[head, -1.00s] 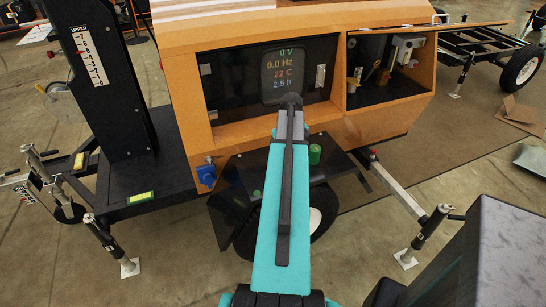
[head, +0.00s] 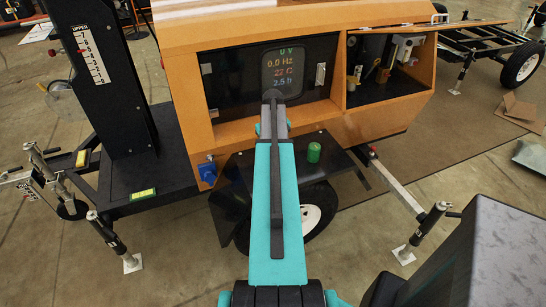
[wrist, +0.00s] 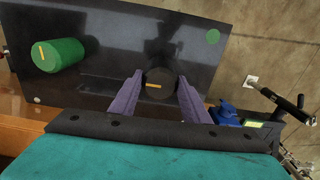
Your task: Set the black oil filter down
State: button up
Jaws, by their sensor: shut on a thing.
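My gripper (wrist: 160,90) has its two purple fingers shut on the black oil filter (wrist: 160,82), which shows its round end with a yellow-orange mark. The filter is over the dark shelf (wrist: 110,30); whether it touches the surface I cannot tell. In the head view my arm hides the gripper and the black filter. A green filter (wrist: 58,55) is on the same shelf, apart from my gripper, at the left of the wrist view. It also shows in the head view (head: 313,152), right of my arm.
A round green spot (wrist: 213,37) marks the shelf's upper right in the wrist view. The orange cabinet (head: 380,125) with a display stands behind the shelf. A blue socket (head: 207,173) is at its left. Shelf surface between the two filters is clear.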

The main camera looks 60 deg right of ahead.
jog(key=shift+f+p, duration=0.6)
jog(key=shift+f, duration=0.95)
jog(key=o, duration=1.3)
jog(key=shift+f, duration=0.1)
jog(key=shift+c, duration=0.2)
jog(key=shift+r, duration=0.2)
jog(key=shift+r+b, duration=1.7)
jog(key=shift+r, duration=4.2)
